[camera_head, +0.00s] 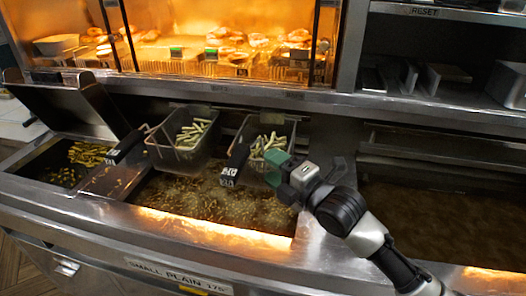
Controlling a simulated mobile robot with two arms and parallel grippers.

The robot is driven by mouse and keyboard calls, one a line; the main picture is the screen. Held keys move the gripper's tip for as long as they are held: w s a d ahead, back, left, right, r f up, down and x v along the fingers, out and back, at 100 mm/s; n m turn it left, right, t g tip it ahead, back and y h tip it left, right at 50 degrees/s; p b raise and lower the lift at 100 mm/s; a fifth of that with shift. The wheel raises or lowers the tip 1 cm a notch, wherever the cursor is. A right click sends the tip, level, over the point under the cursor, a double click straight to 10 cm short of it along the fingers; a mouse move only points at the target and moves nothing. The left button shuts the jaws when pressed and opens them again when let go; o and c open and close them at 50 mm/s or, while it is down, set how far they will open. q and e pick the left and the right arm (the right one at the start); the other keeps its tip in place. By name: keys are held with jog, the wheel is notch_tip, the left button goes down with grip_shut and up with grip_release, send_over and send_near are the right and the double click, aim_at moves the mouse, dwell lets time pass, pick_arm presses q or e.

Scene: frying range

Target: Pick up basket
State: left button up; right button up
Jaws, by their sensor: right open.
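Two metal fry baskets hang over the fryer vat, both holding pale fries. The left basket (176,160) has a black handle (127,145) pointing to the front left. The right basket (291,131) has a black handle (238,156) that slopes toward the front, with a white label at its end. My right gripper (273,171) is open, with greenish fingertips, just in front of the right basket and to the right of its handle. It appears empty. It hides part of the basket's front, and I cannot tell whether it touches the basket. My left gripper is out of view.
The vat of bubbling oil (205,198) lies below the baskets. A smaller bin with fries (88,153) is at the left beside a raised lid (62,103). A lit food warmer (200,40) stands behind. Another dark vat (440,215) is at the right.

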aim_at(248, 154)
jog(key=x, duration=0.3)
jog(key=shift+w+a+p, duration=0.2)
jog(key=shift+a+p, duration=0.1)
jog(key=shift+p, duration=0.05)
jog(key=shift+w+a+r+p, duration=0.15)
jog(key=shift+w+a+p, duration=0.3)
jog(key=shift+p, duration=0.05)
jog(key=p+x, duration=0.1)
jog(key=x, duration=0.2)
jog(key=shift+w+a, duration=0.1)
jog(key=shift+a, duration=0.1)
jog(key=shift+w+a+f+p, duration=0.25)
jog(key=shift+w+f+p, duration=0.05)
jog(key=shift+d, duration=0.1)
jog(key=shift+s, duration=0.1)
jog(key=shift+c, duration=1.3)
grip_shut()
jog(key=shift+r, duration=0.1)
